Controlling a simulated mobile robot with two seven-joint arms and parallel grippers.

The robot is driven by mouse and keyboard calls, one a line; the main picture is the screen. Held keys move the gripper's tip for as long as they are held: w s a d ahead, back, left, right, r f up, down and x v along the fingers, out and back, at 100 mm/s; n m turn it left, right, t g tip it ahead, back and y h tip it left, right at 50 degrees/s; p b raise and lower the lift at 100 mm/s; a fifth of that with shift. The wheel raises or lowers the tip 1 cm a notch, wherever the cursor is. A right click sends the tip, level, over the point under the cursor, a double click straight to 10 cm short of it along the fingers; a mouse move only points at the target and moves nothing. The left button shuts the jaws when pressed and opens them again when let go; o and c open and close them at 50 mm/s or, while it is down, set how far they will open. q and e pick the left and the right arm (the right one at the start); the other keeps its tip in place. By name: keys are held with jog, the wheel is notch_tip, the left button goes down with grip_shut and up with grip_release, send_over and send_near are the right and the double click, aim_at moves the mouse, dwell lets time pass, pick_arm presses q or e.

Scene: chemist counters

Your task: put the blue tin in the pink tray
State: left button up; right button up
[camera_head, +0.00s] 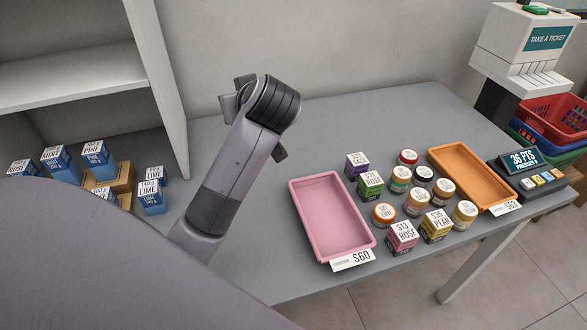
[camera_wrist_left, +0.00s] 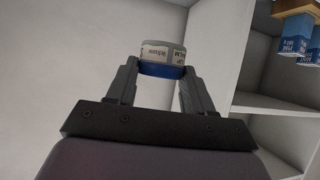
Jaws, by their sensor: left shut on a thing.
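The blue tin (camera_wrist_left: 162,58) shows in the left wrist view as a short round can with a blue band and a pale printed label. My left gripper (camera_wrist_left: 160,72) is shut on it, one finger on each side. In the head view my left arm rises over the counter, left of the pink tray; its wrist hides the tin and most of the gripper there. My right gripper is not in view.
Several jars and small boxes, including a purple box (camera_head: 357,165), stand just right of the pink tray. An orange tray (camera_head: 469,174) lies beyond them. A white shelf (camera_head: 85,75) with blue-and-white boxes stands at the left. The counter (camera_head: 222,137) behind the arm is bare.

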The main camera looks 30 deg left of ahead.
pick_arm(q)
jog(key=shift+a+r, duration=0.25)
jog(key=shift+a, duration=0.1)
notch_tip(320, 180, down, 19)
jog(key=b, duration=0.3)
jog(key=shift+a, duration=0.1)
jog(key=shift+f, duration=0.35)
jog(key=o, duration=1)
jog(key=shift+f, duration=0.1)
jog(key=shift+o, duration=0.2)
